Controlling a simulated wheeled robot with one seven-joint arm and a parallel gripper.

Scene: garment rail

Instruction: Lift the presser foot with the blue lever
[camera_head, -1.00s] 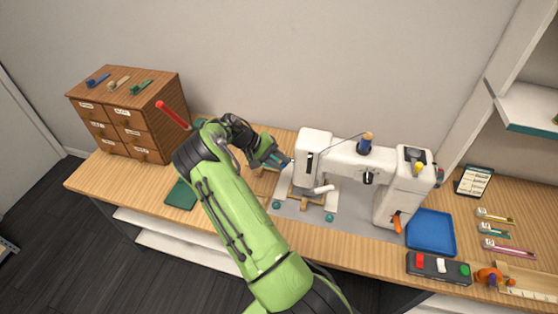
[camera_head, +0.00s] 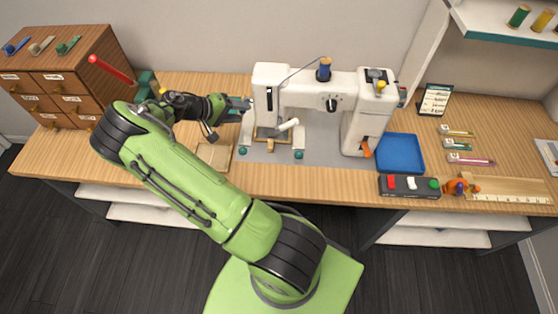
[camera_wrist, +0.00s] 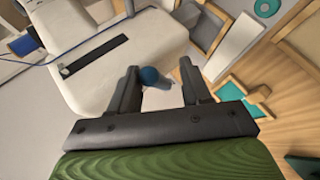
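The white sewing machine (camera_head: 300,88) stands on the wooden table, its needle end at the left. My gripper (camera_head: 240,104) is at the left side of that end, with the arm reaching in from the left. In the wrist view my gripper (camera_wrist: 162,86) is open. The round blue tip of the lever (camera_wrist: 149,75) shows between the fingertips, nearer the left finger, and I cannot tell whether it touches. The machine's white body (camera_wrist: 110,60) lies just beyond. The presser foot cannot be made out clearly in either view.
A wooden frame (camera_head: 214,156) lies below my gripper. A drawer cabinet (camera_head: 60,80) stands at the left. A blue tray (camera_head: 400,153) and a dark switch box (camera_head: 409,187) are right of the machine. The table front between frame and switch box is mostly clear.

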